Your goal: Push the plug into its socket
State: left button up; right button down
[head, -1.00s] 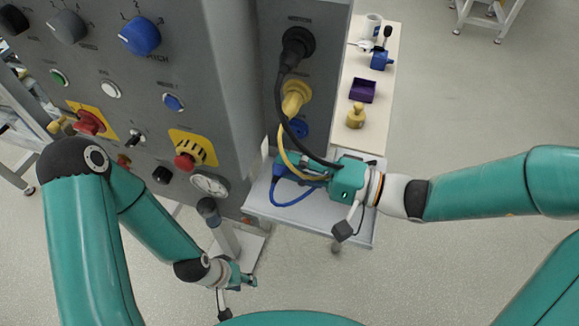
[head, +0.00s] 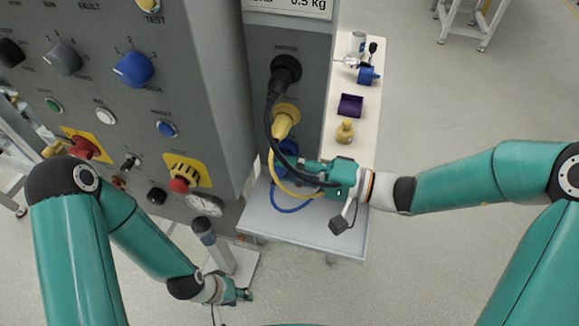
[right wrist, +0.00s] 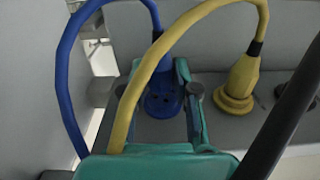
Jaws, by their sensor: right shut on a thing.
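The blue plug (head: 284,160) is at the lowest socket of the grey cabinet's narrow side. Its blue cable (head: 292,209) loops down below it and arches over the top in the right wrist view (right wrist: 66,90). My right gripper (head: 305,166) is shut on the blue plug. In the right wrist view, the plug (right wrist: 163,76) sits between the fingers, in front of or at the blue socket (right wrist: 160,108). Whether it is partly or fully in cannot be told. My left gripper (head: 240,295) hangs low near the floor, away from the plug; its jaw opening is unclear.
A yellow plug (head: 285,122) and a black plug (head: 284,74) sit in the sockets above; their cables run across my right gripper. A grey shelf (head: 300,230) lies below. A bench (head: 363,110) behind holds a purple tray (head: 350,105) and small items. A post (head: 213,245) stands near my left gripper.

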dwell(0.4)
jog(key=shift+b, duration=0.45)
jog(key=shift+b, duration=0.7)
dwell(1.1)
jog(key=shift+w+d+r+b, duration=0.1)
jog(key=shift+w+d+b, duration=0.1)
jog(key=shift+w+b, duration=0.25)
dwell(0.8)
jog(key=c, duration=0.8)
grip_release()
jog(key=shift+w, duration=0.15)
jog(key=shift+d, duration=0.1)
jog(key=v, duration=1.2)
